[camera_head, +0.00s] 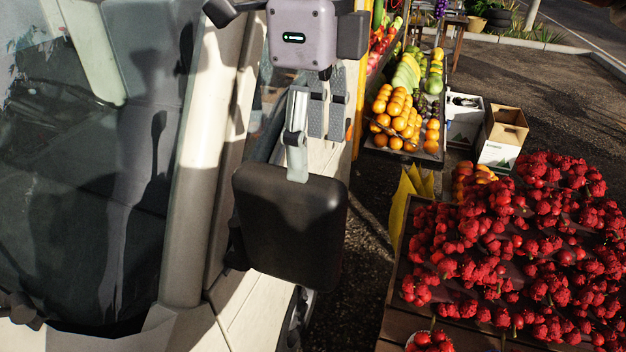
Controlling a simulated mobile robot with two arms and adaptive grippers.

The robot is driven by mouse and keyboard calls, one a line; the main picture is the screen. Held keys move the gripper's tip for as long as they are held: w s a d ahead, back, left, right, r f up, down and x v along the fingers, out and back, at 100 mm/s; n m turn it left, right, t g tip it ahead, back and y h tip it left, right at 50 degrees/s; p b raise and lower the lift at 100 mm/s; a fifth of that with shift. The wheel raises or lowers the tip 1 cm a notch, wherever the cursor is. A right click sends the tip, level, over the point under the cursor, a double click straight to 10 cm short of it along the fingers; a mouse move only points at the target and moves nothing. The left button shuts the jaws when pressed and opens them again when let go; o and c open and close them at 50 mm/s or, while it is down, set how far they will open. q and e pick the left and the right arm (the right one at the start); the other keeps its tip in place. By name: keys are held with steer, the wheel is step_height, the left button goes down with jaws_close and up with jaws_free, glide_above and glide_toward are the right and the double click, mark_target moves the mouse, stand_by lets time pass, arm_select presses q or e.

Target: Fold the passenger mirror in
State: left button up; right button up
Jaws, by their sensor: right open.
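The passenger mirror (290,228) is a black, rounded housing beside the truck's windshield pillar. It stands out from the truck's side, with its broad dark face towards me. My right gripper (316,138) comes down from the top of the view, with a grey body and a green light. Its fingers are spread apart and empty, just above the mirror. One pale finger overlaps the mirror's top edge; I cannot tell whether it touches. The mirror's mount is partly hidden. My left gripper is not in view.
The windshield (80,190) and pale pillar (190,180) fill the left. A table of red fruit (520,250) stands at the right. Oranges (398,115) and other produce lie behind, near a cardboard box (508,125). A dark ground gap separates truck and red fruit.

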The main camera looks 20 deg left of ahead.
mark_target(315, 179)
steer(key=f, duration=0.4)
steer(key=shift+s+d+f+p, duration=0.1)
steer(key=shift+s+d+p, duration=0.15)
steer(key=shift+d+p, duration=0.1)
steer(key=shift+w+a+f, duration=0.15)
steer(key=shift+a+f, duration=0.05)
steer(key=shift+f, duration=0.65)
steer(key=shift+c, duration=0.2)
steer(key=shift+c, duration=0.6)
jaws_close()
